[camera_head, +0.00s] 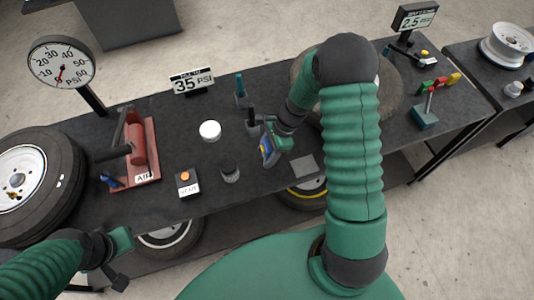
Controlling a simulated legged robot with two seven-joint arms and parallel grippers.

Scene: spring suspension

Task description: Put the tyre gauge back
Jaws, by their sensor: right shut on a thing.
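My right gripper (266,140) is low over the middle of the dark bench, shut on a small blue and yellowish item that I take to be the tyre gauge (267,152). The gripper and wrist hide part of it, and I cannot tell whether it touches the bench. A flat grey square (304,167) lies just right of it. My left gripper (118,261) is at the lower left, in front of the bench and apart from everything on it; its jaw gap does not show clearly.
The bench (215,108) also holds a red air pump (138,145), a vent button box (187,182), a white round piece (210,130), a dark cylinder (230,172) and a 35 PSI sign (192,81). A wheel (38,178) stands left. A teal upright tool (240,91) stands behind my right gripper.

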